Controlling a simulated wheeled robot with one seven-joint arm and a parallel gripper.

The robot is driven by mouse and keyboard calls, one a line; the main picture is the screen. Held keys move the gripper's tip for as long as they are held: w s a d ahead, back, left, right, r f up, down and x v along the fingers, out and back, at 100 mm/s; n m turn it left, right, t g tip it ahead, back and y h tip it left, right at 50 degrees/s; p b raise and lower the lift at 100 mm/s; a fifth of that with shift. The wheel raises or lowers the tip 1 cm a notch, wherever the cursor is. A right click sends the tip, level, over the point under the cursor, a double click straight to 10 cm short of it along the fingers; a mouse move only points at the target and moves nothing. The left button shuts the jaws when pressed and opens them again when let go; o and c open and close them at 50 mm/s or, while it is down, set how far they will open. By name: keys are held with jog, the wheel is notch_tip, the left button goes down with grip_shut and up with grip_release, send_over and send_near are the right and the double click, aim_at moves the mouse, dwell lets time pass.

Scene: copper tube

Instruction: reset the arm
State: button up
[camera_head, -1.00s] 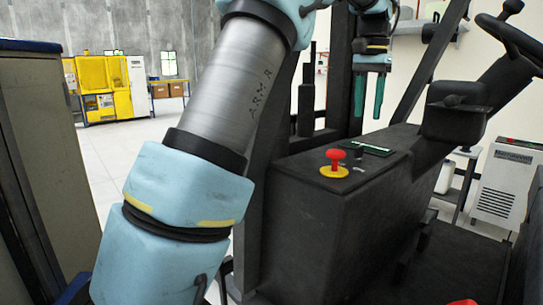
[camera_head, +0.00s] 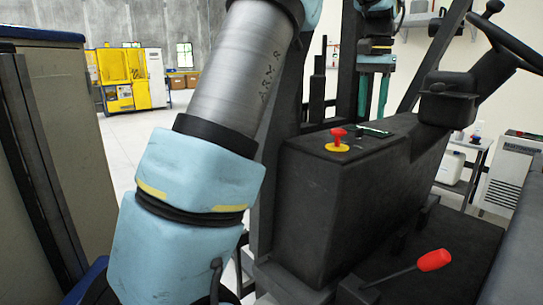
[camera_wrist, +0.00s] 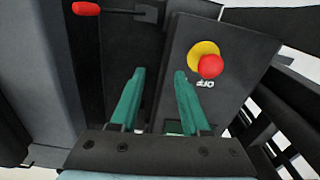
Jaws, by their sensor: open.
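My arm (camera_head: 235,80) rises through the left middle of the head view, light blue joints with a grey metal tube link. My gripper (camera_head: 373,98) hangs near the top of the head view, fingers pointing down, beyond a black console. In the wrist view my gripper (camera_wrist: 160,74) shows two green fingers spread apart with nothing between them. The black console (camera_wrist: 225,50) lies beyond the fingertips in that view. No copper tube shows in either view.
A red button on a yellow base (camera_head: 338,140) tops the black console (camera_head: 340,205); it also shows in the wrist view (camera_wrist: 210,66). A red-knobbed lever (camera_head: 433,260) stands low right. A steering wheel (camera_head: 505,40) is at the upper right. A cabinet (camera_head: 60,140) stands close on the left.

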jog(key=a+f, duration=0.2)
jog(key=a, duration=0.1)
jog(key=w+a+f+n, duration=0.1)
jog(key=a+f, duration=0.1)
jog(key=a, duration=0.1)
jog(key=a+f+n, duration=0.1)
jog(key=a+f, duration=0.1)
jog(key=a, duration=0.1)
jog(key=shift+w+a+f, duration=0.25)
jog(key=shift+a+f, duration=0.05)
jog(key=shift+a, duration=0.05)
jog(key=s+a+f+n+b, duration=0.1)
jog(key=s+a+f+n, duration=0.2)
jog(key=s+a+f, duration=0.5)
jog(key=s+a+f+n+t+b, duration=0.1)
jog(key=s+a+f+n+b, duration=0.1)
jog(key=s+a+f, duration=0.6)
jog(key=a+f+n, duration=0.1)
jog(key=a+f, duration=0.2)
jog(key=a, duration=0.2)
jog(key=shift+a+f, duration=0.15)
jog(key=shift+a, duration=0.05)
jog(key=shift+s, duration=0.1)
